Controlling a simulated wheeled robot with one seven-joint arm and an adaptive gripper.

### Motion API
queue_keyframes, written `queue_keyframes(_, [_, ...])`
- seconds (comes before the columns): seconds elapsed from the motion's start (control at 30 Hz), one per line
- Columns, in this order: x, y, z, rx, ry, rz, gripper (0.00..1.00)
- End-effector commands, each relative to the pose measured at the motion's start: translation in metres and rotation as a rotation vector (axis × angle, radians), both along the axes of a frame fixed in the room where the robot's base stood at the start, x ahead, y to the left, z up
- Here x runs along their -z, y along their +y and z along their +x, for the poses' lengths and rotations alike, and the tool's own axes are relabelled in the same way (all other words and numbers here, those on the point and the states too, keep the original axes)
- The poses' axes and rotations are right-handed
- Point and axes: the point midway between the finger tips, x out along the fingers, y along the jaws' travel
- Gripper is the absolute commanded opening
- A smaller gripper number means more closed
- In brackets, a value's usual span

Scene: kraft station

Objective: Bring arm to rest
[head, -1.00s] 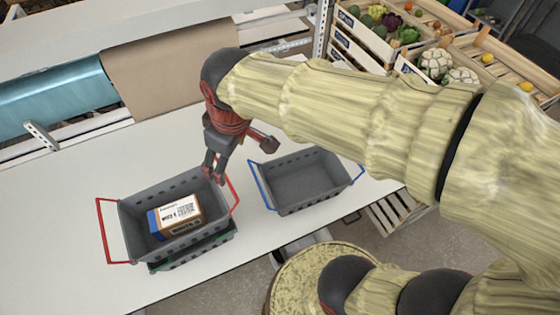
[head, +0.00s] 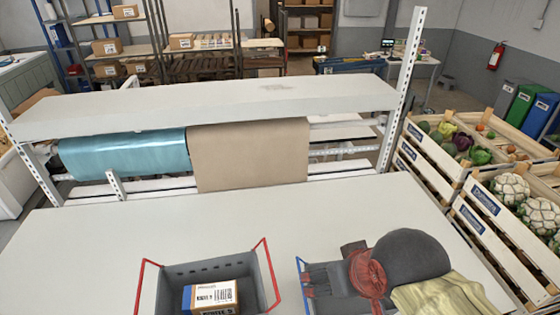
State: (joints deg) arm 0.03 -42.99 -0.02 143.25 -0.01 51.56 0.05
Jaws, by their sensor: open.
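My gripper (head: 312,282) is at the lower right of the head view, above the white table. It points to the left and is empty, with its fingers small and partly hard to make out. My arm's dark wrist and pale sleeve run off the bottom edge. The gripper lies over the basket with blue handles (head: 301,265), hiding most of it. The grey basket with red handles (head: 210,268) stands to the left, cut off by the bottom edge. A box with a white label (head: 212,296) lies in it, apart from my gripper.
The white table (head: 110,250) is clear behind and left of the baskets. A shelf frame with a blue roll (head: 125,153) and a brown paper roll (head: 248,153) stands at its back. Vegetable crates (head: 436,165) stand on the right.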

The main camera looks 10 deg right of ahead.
Motion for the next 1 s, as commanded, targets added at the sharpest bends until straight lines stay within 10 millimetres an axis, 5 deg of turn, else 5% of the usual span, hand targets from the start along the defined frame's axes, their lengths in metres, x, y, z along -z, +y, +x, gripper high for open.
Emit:
queue_keyframes(0.6, [0.155, 0.000, 0.000, -0.001, 0.001, 0.000, 0.72])
queue_keyframes(0.73, [0.171, 0.000, 0.000, -0.001, 0.001, 0.000, 0.72])
queue_keyframes(1.0, [0.173, 0.000, 0.000, -0.001, 0.001, 0.000, 0.72])
